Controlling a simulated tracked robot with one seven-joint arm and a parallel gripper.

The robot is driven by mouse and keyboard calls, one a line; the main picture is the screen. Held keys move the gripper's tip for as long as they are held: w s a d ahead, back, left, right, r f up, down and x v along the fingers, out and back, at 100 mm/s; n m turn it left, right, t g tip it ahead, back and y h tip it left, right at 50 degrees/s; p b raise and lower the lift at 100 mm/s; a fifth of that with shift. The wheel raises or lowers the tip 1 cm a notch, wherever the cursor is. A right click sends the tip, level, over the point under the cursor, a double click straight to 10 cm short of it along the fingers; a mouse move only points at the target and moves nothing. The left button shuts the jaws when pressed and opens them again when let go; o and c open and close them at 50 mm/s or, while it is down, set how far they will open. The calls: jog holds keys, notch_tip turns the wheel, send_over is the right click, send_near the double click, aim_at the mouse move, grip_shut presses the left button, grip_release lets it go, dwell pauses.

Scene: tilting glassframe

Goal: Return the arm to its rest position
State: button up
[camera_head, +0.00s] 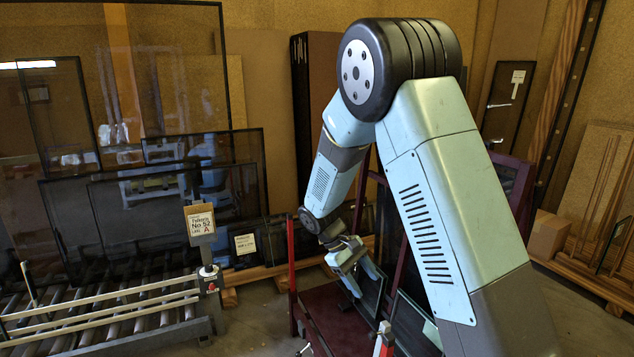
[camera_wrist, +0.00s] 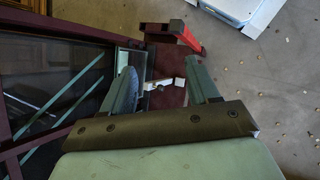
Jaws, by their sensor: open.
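My gripper (camera_head: 366,284) hangs low at the end of my bent arm, beside the dark red glass frame in the head view. It points downward and holds nothing that I can see. In the wrist view my gripper (camera_wrist: 160,68) shows two greenish fingers set well apart. A small whitish fitting (camera_wrist: 165,84) on a dark red surface shows in the gap between them, below the fingers; I cannot tell how far below. The dark red frame with glass panes (camera_wrist: 60,85) lies to the left of the fingers. My upper arm hides part of this frame in the head view.
A red upright post (camera_head: 292,265) stands left of my gripper. A roller conveyor (camera_head: 120,310) with a labelled post (camera_head: 200,222) is at the left. Glass panes (camera_head: 155,200) lean behind it. A cardboard box (camera_head: 548,235) sits at the right.

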jog(key=s+d+r+m+t+y, duration=0.25)
jog(key=s+d+r, duration=0.2)
jog(key=r, duration=0.45)
jog(key=s+d+r+m+t+y, duration=0.1)
jog(key=s+d+r+m+y, duration=0.2)
jog(key=s+r, duration=0.45)
jog(key=s+d+r+m+t, duration=0.1)
jog(key=s+d+r+t, duration=0.1)
jog(key=s+r, duration=0.2)
jog(key=s+d+r+m+t, duration=0.1)
jog(key=s+d+r+t, duration=0.1)
jog(key=s+r, duration=0.3)
jog(key=s+y, duration=0.1)
jog(key=s, duration=0.2)
jog(key=shift+d+t, duration=0.25)
jog(key=shift+t, duration=0.1)
